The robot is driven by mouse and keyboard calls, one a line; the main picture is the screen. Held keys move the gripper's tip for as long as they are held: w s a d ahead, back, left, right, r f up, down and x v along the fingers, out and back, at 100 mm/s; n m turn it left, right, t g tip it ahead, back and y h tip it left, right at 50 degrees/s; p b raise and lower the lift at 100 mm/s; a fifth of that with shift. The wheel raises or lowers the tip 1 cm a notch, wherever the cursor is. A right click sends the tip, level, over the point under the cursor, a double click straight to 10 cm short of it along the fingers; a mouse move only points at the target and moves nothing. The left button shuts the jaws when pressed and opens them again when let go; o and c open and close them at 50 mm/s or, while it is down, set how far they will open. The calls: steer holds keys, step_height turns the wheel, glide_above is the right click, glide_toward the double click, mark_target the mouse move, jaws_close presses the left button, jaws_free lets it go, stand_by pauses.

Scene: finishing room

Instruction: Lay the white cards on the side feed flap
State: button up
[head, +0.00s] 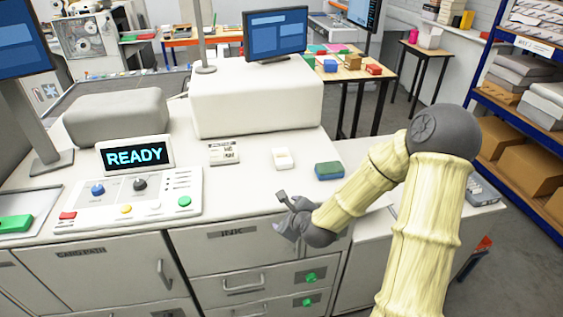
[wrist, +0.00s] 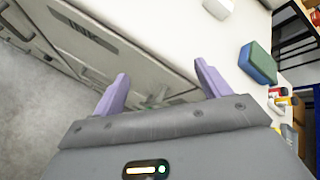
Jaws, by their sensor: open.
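A small stack of white cards (head: 283,159) lies on the machine's white top, left of a blue and green block (head: 329,170). In the wrist view, a white piece that looks like the cards (wrist: 219,7) is at the top edge, near the block (wrist: 258,63). My gripper (head: 284,207) is in front of the drawer fronts, below the top's front edge and apart from the cards. In the wrist view its two purple fingers (wrist: 162,78) are spread with nothing held between them. I cannot tell which surface is the side feed flap.
A control panel (head: 126,203) and a READY display (head: 135,157) stand on the left of the top. A large white housing (head: 256,100) stands behind. Shelves with boxes (head: 532,168) are at the right.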

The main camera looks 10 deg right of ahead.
steer(key=s+r+n+g+h, duration=0.1)
steer(key=s+r+n+g, duration=0.2)
steer(key=s+n, duration=0.6)
steer(key=s+d+r+n+g, duration=0.1)
steer(key=s+r+n+g, duration=0.2)
steer(key=s+n, duration=0.7)
steer(key=n+g, duration=0.2)
steer(key=n, duration=0.5)
steer(key=shift+s+d+h, duration=0.2)
steer(key=shift+s+h, duration=0.1)
steer(key=shift+h, duration=0.1)
